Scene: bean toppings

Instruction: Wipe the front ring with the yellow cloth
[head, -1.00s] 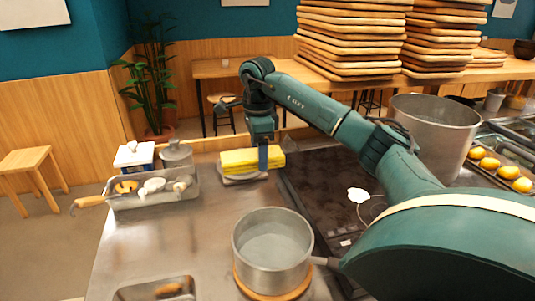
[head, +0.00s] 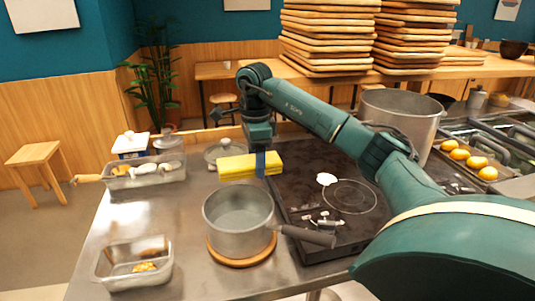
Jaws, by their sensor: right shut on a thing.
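My right gripper (head: 261,163) is shut on the folded yellow cloth (head: 236,167), holding it by its right part. The cloth is beside the left edge of the black cooktop (head: 300,160); I cannot tell whether it touches anything below. The front ring (head: 350,196) is a thin pale circle on the cooktop, right of the cloth and apart from it. A white spot (head: 327,179) lies at the ring's upper left edge. Small pale marks (head: 320,222) show in front of the ring, near the pot handle. My left gripper is not in view.
A grey saucepan (head: 238,220) stands on a wooden mat, its handle (head: 308,237) reaching over the cooktop's front corner. A large pot (head: 398,112) stands at the back right. Containers (head: 144,180) (head: 135,265) stand left.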

